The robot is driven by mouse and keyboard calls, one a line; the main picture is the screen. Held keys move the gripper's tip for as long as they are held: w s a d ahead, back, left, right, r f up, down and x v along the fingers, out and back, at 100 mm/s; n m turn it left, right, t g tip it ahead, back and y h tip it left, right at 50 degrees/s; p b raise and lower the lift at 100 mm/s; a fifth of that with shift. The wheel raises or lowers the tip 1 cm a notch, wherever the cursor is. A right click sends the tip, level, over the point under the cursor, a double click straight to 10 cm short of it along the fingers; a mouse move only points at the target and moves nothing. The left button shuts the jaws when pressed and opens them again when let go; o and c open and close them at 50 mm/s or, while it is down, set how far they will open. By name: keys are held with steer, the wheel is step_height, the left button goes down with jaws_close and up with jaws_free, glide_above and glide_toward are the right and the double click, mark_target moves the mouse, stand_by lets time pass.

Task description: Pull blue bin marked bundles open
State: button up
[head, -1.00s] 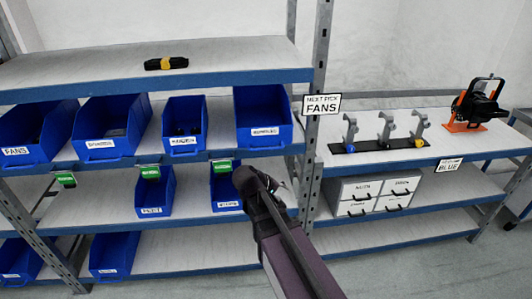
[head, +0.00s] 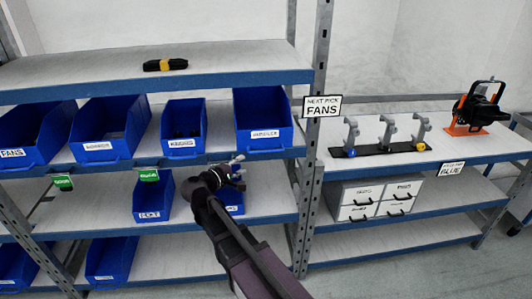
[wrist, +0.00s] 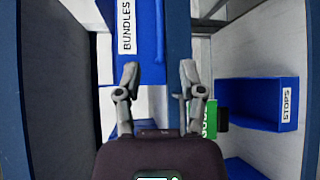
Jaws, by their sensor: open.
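The blue bundles bin (head: 264,139) stands at the right end of the upper bin shelf in the head view. Its label is small there, but the wrist view shows the bin (wrist: 146,30) with a white label reading BUNDLES, turned sideways. My gripper (head: 240,159) is just below and left of this bin, in front of the shelf edge. In the wrist view my gripper (wrist: 158,72) is open and empty, its two fingers apart, with the bin's front and the shelf edge ahead. I see no clear contact with the bin.
The blue shelf edge (wrist: 179,40) runs beside the bin's front. A blue bin marked STOPS (wrist: 260,104) and a green tag (wrist: 209,117) sit on the level below. A metal post (head: 313,130) with a FANS sign (head: 322,106) stands right of the bundles bin.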

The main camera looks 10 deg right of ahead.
mark_target(265, 152)
steer(key=shift+w, duration=0.1)
steer(key=b+x, duration=0.2)
steer(key=x, duration=1.1)
steer(key=shift+w+d+f, duration=0.1)
steer(key=shift+w+d, duration=0.15)
jaws_close()
